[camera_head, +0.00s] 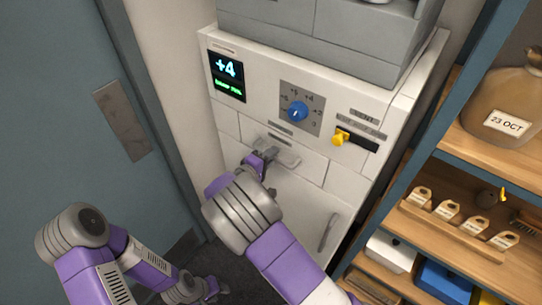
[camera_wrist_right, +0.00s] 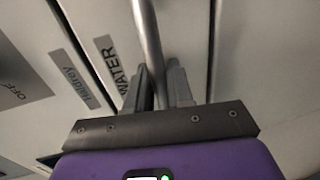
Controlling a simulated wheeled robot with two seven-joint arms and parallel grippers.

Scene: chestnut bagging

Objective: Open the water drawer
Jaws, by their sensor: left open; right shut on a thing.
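The water drawer (camera_head: 305,159) is a white front in the pale cabinet, below the blue dial. The wrist view shows its "WATER" label (camera_wrist_right: 114,66) and its metal bar handle (camera_wrist_right: 148,38). My right gripper (camera_head: 268,156) is at this handle, and its two dark fingers (camera_wrist_right: 160,88) are shut on the bar. In the head view the gripper and wrist hide part of the handle and drawer front. The drawer looks about flush with the cabinet; a small gap is hard to judge. My left gripper (camera_head: 205,291) is open and empty, low near the floor.
The cabinet has a display (camera_head: 227,75), a blue dial (camera_head: 297,111) and a yellow lever (camera_head: 341,137). A lower door handle (camera_head: 328,232) is below right. A wooden shelf (camera_head: 465,165) with a sack (camera_head: 500,90) stands right. A blue door (camera_head: 60,120) is left.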

